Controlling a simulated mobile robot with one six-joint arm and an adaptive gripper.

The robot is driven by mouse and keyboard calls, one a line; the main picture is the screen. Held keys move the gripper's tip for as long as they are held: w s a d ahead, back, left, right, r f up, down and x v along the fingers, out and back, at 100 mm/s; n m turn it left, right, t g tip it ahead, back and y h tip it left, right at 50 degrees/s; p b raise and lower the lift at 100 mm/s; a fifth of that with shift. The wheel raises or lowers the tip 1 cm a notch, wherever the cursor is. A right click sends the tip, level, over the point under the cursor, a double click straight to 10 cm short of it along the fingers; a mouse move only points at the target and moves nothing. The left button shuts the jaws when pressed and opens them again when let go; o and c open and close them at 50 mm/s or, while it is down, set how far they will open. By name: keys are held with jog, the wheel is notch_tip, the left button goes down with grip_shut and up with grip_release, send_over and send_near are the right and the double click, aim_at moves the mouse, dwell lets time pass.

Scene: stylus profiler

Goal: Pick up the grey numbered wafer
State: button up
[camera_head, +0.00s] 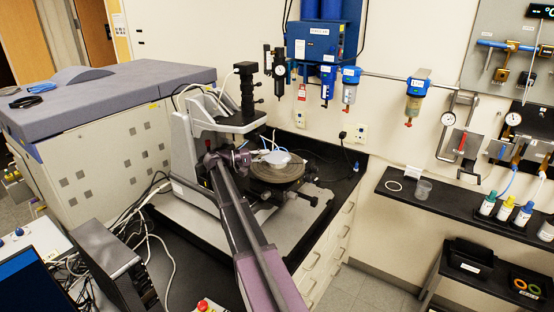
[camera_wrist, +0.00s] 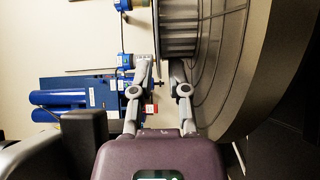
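A pale grey, flat piece (camera_head: 282,157), which looks like the wafer, lies on the round dark stage (camera_head: 277,174) of the profiler in the head view. No number can be read on it. My gripper (camera_head: 258,157) is at the left edge of the stage, beside the pale piece; my arm hides part of it. In the wrist view my gripper (camera_wrist: 163,66) has its two fingers apart, with a gap between the tips. The large grooved stage (camera_wrist: 222,75) stands close on the right finger's side. I cannot make out the wafer in the wrist view.
The profiler's column and head (camera_head: 246,88) rise just behind my gripper. Blue filter units (camera_head: 350,82) hang on the wall. A black shelf (camera_head: 440,203) with a clear cup (camera_head: 423,188) and several bottles is at right. A grey cabinet (camera_head: 105,150) stands at left.

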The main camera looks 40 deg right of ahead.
dwell(0.3)
grip_shut()
jog(key=shift+r, duration=0.2)
notch_tip(320, 180, up, 2)
jog(key=p, duration=0.2)
jog(key=shift+r+p, duration=0.1)
jog(key=shift+p, duration=0.2)
jog(key=shift+r+p, duration=0.85)
jog(key=s+a, duration=0.3)
jog(key=s, duration=0.4)
jog(key=s+a, duration=0.3)
jog(key=s, duration=0.5)
jog(key=shift+r+p, duration=0.35)
jog(key=shift+p, duration=0.05)
